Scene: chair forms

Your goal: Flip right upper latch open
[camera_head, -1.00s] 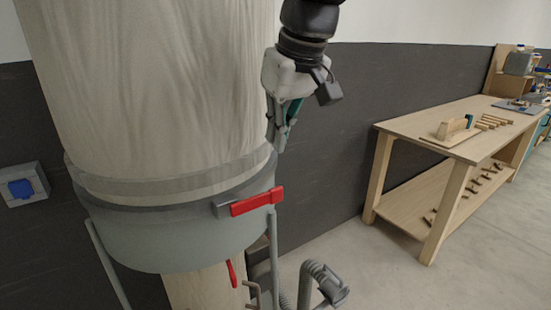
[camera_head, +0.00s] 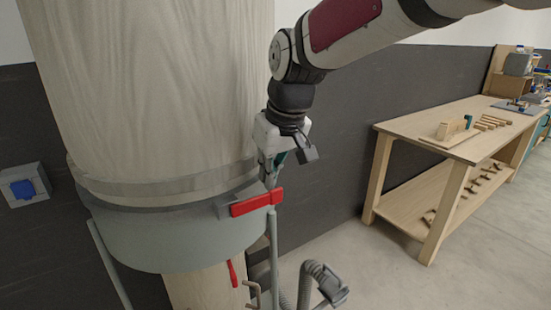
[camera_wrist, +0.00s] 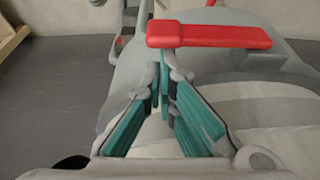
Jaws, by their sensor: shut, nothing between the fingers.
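The right upper latch has a red handle (camera_head: 256,202) lying across the grey band (camera_head: 165,240) around the large pale cylinder. In the wrist view the same red handle (camera_wrist: 207,36) shows just beyond my fingertips. My gripper (camera_head: 270,184) is shut and empty, pointing down, directly behind and above the latch in the head view. In the wrist view my gripper (camera_wrist: 164,62) has its teal-padded fingers close together at the tips, near the handle's lower edge. Whether the tips touch the handle I cannot tell.
The pale cylinder (camera_head: 150,90) fills the space left of my arm. A second, lower red lever (camera_head: 232,272) and a grey hose (camera_head: 322,280) are below. A wooden workbench (camera_head: 440,130) stands to the right, with open floor before it.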

